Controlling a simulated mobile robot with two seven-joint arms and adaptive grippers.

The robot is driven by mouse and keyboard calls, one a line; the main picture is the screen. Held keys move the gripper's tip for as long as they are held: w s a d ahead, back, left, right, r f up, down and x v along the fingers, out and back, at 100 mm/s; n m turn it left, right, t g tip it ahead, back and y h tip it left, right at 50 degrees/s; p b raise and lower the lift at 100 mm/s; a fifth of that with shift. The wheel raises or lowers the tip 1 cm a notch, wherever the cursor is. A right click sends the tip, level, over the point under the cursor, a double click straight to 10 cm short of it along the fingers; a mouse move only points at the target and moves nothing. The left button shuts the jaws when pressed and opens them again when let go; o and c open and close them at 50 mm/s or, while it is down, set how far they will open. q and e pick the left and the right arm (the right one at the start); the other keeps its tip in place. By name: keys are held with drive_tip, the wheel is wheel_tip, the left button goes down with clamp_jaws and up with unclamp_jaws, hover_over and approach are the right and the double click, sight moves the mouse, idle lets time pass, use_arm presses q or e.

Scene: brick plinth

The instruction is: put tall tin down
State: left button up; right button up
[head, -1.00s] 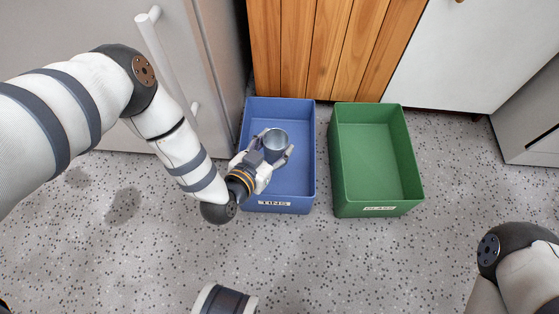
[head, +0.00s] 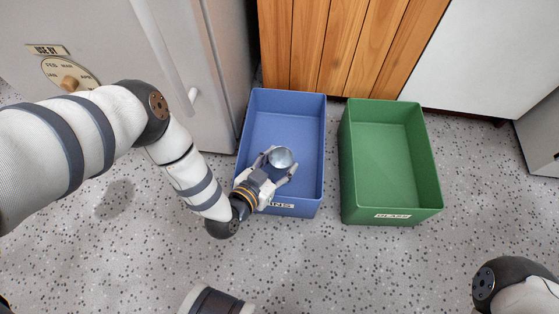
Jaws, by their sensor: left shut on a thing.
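The tall tin (head: 281,157) is a grey metal can, seen from above with its round open top showing. My left gripper (head: 279,169) is shut on it, one finger on each side. The tin is over the front half of the blue bin (head: 250,118), inside the outline of its walls. I cannot tell whether its base touches the bin floor. The bin's label is partly hidden by my gripper. My right gripper is not in view; only part of my right arm shows at the lower right.
A green bin (head: 434,180) labelled for glass stands just right of the blue bin and looks empty. A light fridge-like cabinet (head: 90,30) is close on the left. A wooden panel (head: 345,45) stands behind the bins.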

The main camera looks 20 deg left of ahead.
use_arm(q)
drive_tip(key=shift+f, duration=0.25)
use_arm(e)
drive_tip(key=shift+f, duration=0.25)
use_arm(q)
drive_tip(key=o, duration=1.1)
drive_tip(key=shift+s, duration=0.15)
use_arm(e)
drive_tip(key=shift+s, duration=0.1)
use_arm(q)
drive_tip(key=shift+o, duration=0.2)
drive_tip(key=shift+f, duration=0.1)
drive_tip(key=shift+r+p, duration=0.5)
drive_tip(key=shift+r, duration=0.3)
drive_tip(key=p+v, duration=0.4)
drive_tip(key=v, duration=0.7)
drive_tip(key=shift+s, duration=0.35)
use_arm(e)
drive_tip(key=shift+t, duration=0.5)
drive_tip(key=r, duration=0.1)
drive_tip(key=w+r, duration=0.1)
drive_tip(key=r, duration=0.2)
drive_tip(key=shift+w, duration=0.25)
